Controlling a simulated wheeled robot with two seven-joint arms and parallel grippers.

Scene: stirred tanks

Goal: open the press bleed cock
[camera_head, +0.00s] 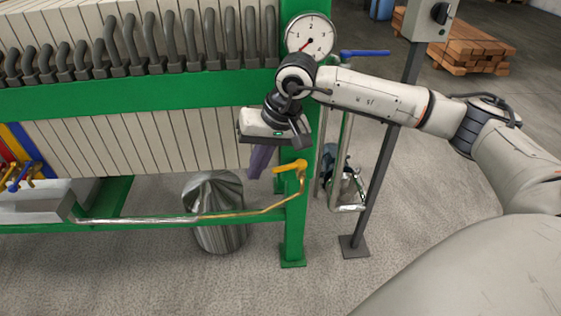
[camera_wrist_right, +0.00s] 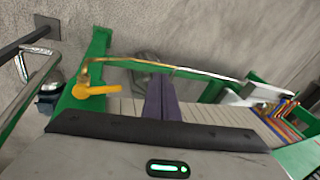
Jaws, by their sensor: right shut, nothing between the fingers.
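A filter press with a green frame (camera_head: 180,98) and pale plates fills the left of the head view. A yellow cock lever (camera_head: 290,166) sits at the raised end of a thin metal pipe by the green post; it also shows in the wrist view (camera_wrist_right: 95,90). A blue lever (camera_head: 365,53) sits higher, right of the pressure gauge (camera_head: 309,36). No label shows which is the bleed cock. My right gripper (camera_head: 258,162) is shut and empty, pointing down just left of the yellow lever, apart from it. Its purple fingers (camera_wrist_right: 161,98) show in the wrist view. My left gripper is out of view.
A ribbed metal drum (camera_head: 215,212) stands under the press. A dark post (camera_head: 375,190) with a control box (camera_head: 429,18) stands on the right. Several coloured levers (camera_head: 22,175) line the left. Stacked timber (camera_head: 465,45) lies far back. Floor in front is clear.

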